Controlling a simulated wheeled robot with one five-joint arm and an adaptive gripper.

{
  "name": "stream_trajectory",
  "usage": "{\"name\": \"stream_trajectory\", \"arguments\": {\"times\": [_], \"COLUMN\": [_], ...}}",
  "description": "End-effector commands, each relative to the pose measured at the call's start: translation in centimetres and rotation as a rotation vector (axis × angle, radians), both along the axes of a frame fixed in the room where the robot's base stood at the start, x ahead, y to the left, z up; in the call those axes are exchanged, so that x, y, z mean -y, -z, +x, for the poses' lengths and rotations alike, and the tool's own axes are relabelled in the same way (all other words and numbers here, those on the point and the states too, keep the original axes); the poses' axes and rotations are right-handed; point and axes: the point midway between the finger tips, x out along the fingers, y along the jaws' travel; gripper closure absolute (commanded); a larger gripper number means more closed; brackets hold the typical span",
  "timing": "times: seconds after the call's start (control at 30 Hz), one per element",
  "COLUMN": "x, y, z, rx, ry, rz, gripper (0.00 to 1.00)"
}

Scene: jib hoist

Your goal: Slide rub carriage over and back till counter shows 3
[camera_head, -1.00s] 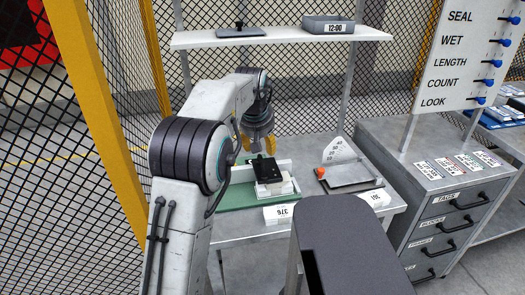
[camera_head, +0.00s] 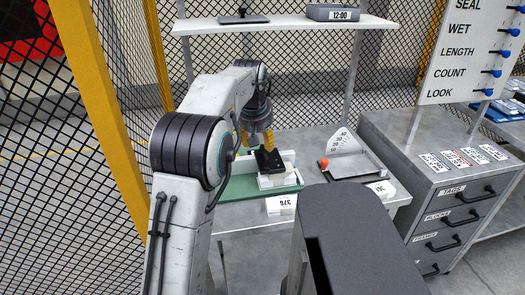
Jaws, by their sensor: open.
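The rub carriage appears to be the black block (camera_head: 269,160) on a white part at the rub rig (camera_head: 289,181), which sits on a green base (camera_head: 238,188) on the grey bench. My gripper (camera_head: 262,146) points down over the black block with its yellow fingers apart. The fingers are close to the block's far end; I cannot tell whether they touch it. My arm covers the left part of the rig. A white card reading 376 (camera_head: 281,204) shows at the bench's front edge. I cannot make out a counter reading.
A grey tray with a fan-shaped scale (camera_head: 344,142) and an orange knob stands to the right. A shelf (camera_head: 285,25) above holds a 12:00 box (camera_head: 333,13). A drawer cabinet (camera_head: 440,200) and a board of blue pegs (camera_head: 468,50) are at right; mesh fence is left.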

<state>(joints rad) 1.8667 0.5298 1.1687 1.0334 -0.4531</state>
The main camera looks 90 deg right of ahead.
Motion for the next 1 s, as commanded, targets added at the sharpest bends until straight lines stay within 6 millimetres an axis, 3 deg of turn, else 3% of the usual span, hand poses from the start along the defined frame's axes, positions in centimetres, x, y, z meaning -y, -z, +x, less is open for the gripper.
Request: {"name": "stream_trajectory", "arguments": {"times": [1.0], "x": [0.79], "y": [-0.05], "z": [-0.16], "rx": [0.847], "ry": [1.981], "rz": [-0.272], "gripper": [0.53]}}
